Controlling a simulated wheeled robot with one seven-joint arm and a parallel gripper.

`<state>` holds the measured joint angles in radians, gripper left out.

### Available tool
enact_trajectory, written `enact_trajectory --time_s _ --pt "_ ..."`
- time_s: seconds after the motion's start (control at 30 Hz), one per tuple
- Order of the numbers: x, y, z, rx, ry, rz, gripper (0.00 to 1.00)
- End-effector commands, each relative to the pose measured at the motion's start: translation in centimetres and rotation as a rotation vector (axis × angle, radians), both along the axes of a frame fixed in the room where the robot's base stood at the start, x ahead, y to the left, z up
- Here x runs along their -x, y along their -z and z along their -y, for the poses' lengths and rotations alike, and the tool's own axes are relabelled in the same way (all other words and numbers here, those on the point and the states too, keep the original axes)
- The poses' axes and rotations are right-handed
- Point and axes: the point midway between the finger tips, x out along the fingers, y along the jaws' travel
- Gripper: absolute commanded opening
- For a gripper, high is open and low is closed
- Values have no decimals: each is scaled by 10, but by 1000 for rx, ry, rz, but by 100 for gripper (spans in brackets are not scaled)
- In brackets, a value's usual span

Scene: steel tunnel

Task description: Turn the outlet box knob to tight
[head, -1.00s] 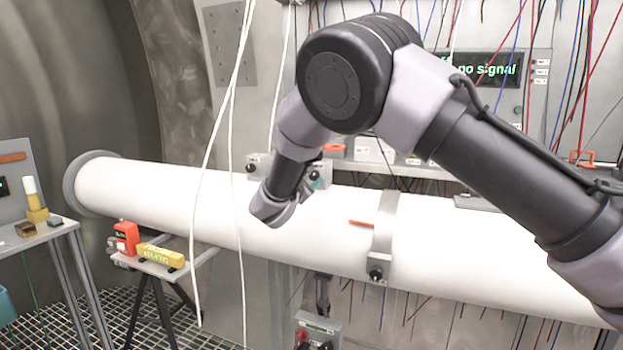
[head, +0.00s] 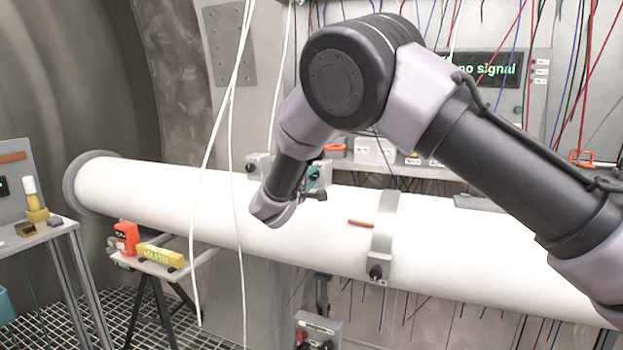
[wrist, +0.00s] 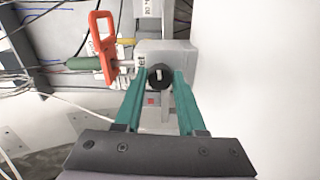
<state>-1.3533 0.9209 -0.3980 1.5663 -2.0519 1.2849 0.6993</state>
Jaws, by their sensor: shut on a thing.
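In the wrist view, the outlet box (wrist: 182,52) is a grey box with a round black knob (wrist: 160,77) on its face. The knob has a pale mark, and a small white label sits at its upper left. My gripper (wrist: 160,82) has two teal fingers, one on each side of the knob, and is shut on it. In the head view, my gripper (head: 313,178) is mostly hidden behind my wrist, above the white pipe, so the knob cannot be seen there.
An orange-red handle (wrist: 103,42) is close to the left finger in the wrist view. The white pipe (head: 160,195) runs under my arm, with a metal clamp (head: 381,240) to the right. White cables (head: 213,145) hang left of my wrist.

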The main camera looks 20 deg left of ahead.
Motion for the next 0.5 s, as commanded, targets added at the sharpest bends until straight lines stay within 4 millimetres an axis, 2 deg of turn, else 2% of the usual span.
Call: enact_trajectory --time_s 0.5 --pt "0 2 0 -486 2 36 0"
